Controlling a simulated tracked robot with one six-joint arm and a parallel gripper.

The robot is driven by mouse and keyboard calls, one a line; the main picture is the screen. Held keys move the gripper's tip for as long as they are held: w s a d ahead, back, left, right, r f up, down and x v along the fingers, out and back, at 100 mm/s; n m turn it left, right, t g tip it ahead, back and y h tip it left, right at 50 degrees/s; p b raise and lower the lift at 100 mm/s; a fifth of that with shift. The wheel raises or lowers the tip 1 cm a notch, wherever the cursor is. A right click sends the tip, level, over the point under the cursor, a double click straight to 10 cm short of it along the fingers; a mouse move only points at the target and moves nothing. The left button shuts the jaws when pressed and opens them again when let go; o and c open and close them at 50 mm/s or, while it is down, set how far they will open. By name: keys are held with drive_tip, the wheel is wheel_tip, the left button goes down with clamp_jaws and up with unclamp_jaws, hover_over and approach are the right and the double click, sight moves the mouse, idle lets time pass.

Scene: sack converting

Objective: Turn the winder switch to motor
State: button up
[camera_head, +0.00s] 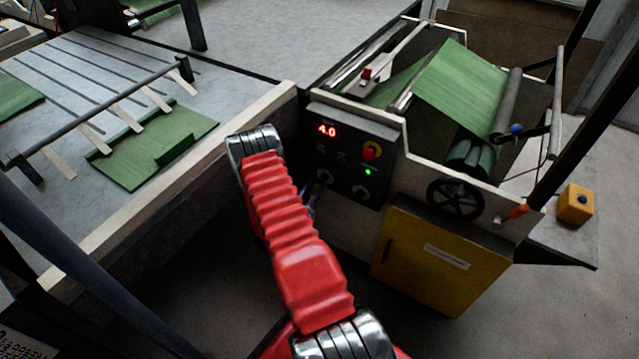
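The dark control panel (348,158) is on the front of the machine. It has a red 4.0 display (327,130), a red knob on a yellow base (371,151) and a lit green lamp (367,171). Two round pale-rimmed switches sit low on it, a left one (325,177) and a right one (360,192). Their labels and pointer positions are too small to read, so I cannot tell which is the winder switch. My gripper (312,196) is mostly hidden behind my red arm, near the lower left switch. I cannot tell whether it touches the switch or is open.
A black handwheel (455,199) and a yellow cabinet (440,256) are right of and below the panel. A green web (460,88) runs over the machine top. A conveyor table (75,85) with green sacks stands left. A yellow button box (575,204) is far right.

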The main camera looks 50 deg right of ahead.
sight(322, 182)
drive_tip(key=shift+w+d, duration=0.1)
drive_tip(key=shift+d, duration=1.4)
drive_tip(key=shift+a, duration=0.1)
clamp_jaws()
drive_tip(key=shift+m, duration=0.4)
drive_tip(key=m, duration=0.4)
drive_tip(key=shift+m, duration=2.1)
